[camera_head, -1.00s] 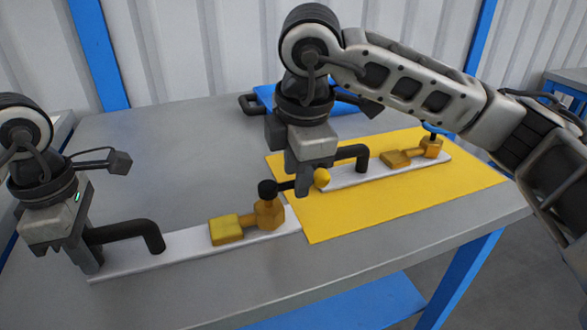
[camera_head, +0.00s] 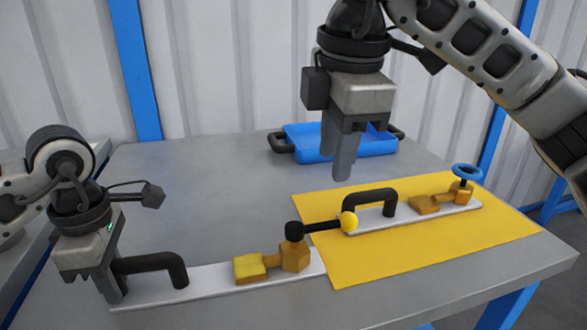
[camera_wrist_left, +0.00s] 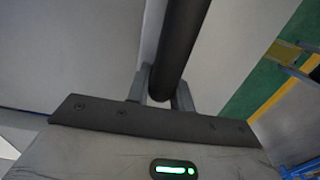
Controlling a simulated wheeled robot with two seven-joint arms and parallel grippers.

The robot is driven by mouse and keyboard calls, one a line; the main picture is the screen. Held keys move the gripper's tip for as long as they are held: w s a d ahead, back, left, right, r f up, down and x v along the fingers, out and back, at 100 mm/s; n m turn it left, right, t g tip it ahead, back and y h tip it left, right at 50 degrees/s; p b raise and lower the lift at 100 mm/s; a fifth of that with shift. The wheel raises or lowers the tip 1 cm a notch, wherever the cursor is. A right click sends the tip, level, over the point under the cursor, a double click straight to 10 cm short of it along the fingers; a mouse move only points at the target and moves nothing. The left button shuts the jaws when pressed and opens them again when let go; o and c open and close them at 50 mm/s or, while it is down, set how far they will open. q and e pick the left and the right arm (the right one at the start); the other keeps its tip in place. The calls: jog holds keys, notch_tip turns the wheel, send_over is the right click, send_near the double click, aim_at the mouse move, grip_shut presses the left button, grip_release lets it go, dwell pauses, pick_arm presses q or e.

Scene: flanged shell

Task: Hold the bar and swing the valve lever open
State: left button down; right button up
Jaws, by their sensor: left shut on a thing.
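My left gripper (camera_head: 112,288) is shut on the black bar (camera_head: 150,264) at the left end of a white base plate (camera_head: 212,280). In the left wrist view the bar (camera_wrist_left: 182,45) runs between the two fingers (camera_wrist_left: 160,90). A brass valve (camera_head: 295,256) stands at the plate's right end, beside a yellow block (camera_head: 250,267). Its black lever (camera_head: 322,226) with a yellow ball end points right, over the yellow mat. My right gripper (camera_head: 345,165) is above the table behind the lever, apart from it. Its fingers look parted, and nothing shows between them.
A second white plate (camera_head: 365,222) with a black handle and a blue-wheeled brass valve (camera_head: 462,188) lies on the yellow mat (camera_head: 425,255). A blue tray (camera_head: 310,140) stands at the back. The grey tabletop (camera_head: 215,195) is clear behind the left plate.

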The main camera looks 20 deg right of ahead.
dwell(0.4)
pick_arm(q)
jog(key=c, duration=1.1)
grip_release()
jog(key=shift+c, duration=0.2)
jog(key=shift+r, duration=0.1)
